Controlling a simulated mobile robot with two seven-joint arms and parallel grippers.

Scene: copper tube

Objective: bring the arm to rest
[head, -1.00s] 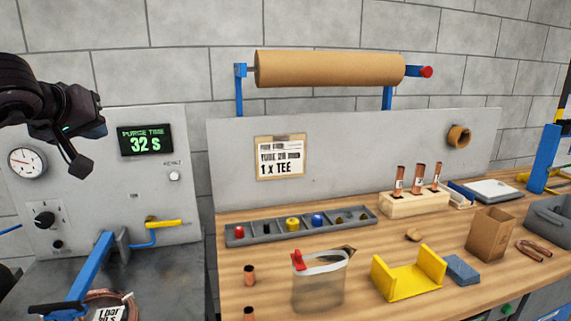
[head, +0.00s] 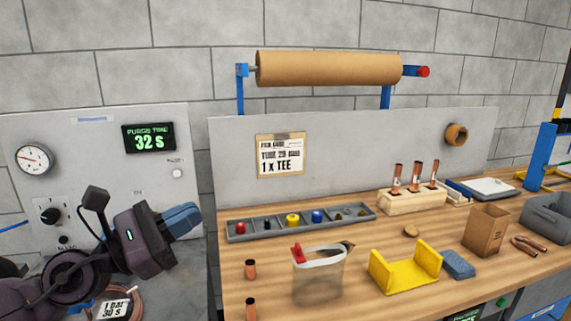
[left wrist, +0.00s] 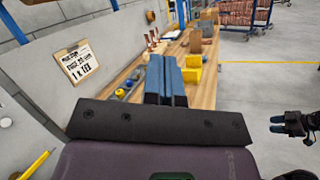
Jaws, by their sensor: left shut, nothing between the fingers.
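My left gripper (head: 184,220) is in front of the grey gauge panel (head: 92,135), left of the wooden bench. Its blue fingers point right. In the left wrist view, the fingers of my left gripper (left wrist: 166,82) lie together with nothing between them and point along the bench. My right gripper (left wrist: 280,124) shows small at the right edge of the left wrist view, off the bench; its opening is too small to tell.
A coiled tube (head: 132,304) lies below my left arm. The space over the bench is clear.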

